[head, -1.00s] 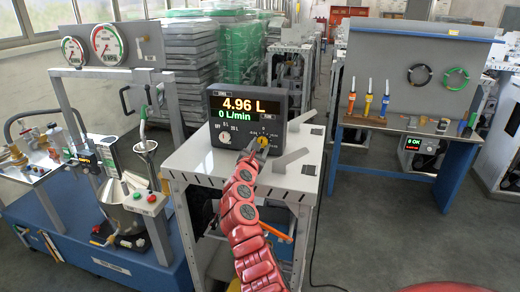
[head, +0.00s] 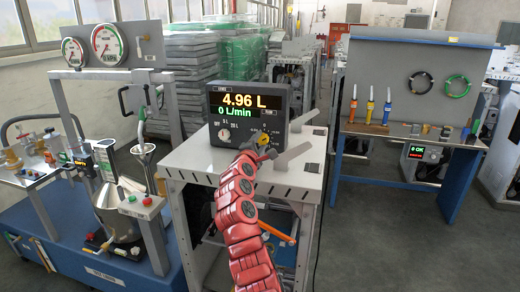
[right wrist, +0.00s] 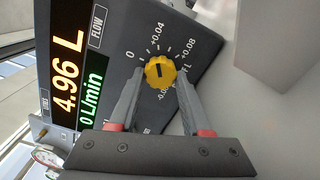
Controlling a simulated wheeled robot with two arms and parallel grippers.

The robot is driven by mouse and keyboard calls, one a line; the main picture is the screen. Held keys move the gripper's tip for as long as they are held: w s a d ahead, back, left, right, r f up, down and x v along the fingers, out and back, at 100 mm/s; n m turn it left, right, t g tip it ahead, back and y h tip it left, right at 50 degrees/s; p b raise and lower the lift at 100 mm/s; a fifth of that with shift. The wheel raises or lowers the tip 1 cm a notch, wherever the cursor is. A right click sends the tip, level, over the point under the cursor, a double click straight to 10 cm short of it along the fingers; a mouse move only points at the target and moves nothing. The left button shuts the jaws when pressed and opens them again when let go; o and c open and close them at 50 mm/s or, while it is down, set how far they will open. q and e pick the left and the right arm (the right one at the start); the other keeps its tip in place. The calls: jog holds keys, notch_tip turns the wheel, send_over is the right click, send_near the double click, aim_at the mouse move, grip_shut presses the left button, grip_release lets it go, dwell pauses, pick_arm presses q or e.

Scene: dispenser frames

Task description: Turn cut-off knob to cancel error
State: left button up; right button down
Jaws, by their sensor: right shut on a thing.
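The dispenser's control box (head: 222,104) stands on the white cart and reads 4.96 L and 0 L/min. Its small yellow knob (right wrist: 158,80) has a short dark mark and a scale around it showing 0, +0.04 and +0.08. A white selector knob (head: 223,135) sits to its left on the same face. My right gripper (head: 261,153) is at the box's lower right. In the right wrist view its fingers (right wrist: 160,72) are on either side of the yellow knob, shut on it. In the head view the gripper partly covers this knob. My left gripper is not in view.
The white cart top (head: 195,160) bears the box and two grey angled brackets beside the gripper. A blue bench (head: 400,130) with coloured handles stands at right. A blue-based rig (head: 120,250) with gauges and a metal can stands at left. Open floor lies at right.

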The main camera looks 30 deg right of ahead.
jog(key=shift+m, duration=0.4)
jog(key=shift+b, duration=0.3)
jog(key=shift+c, duration=1.8)
grip_release()
jog(key=b+v, duration=0.3)
jog(key=v, duration=1.4)
jog(key=shift+s+b, duration=0.2)
jog(key=shift+b, duration=0.15)
jog(key=shift+a, duration=0.1)
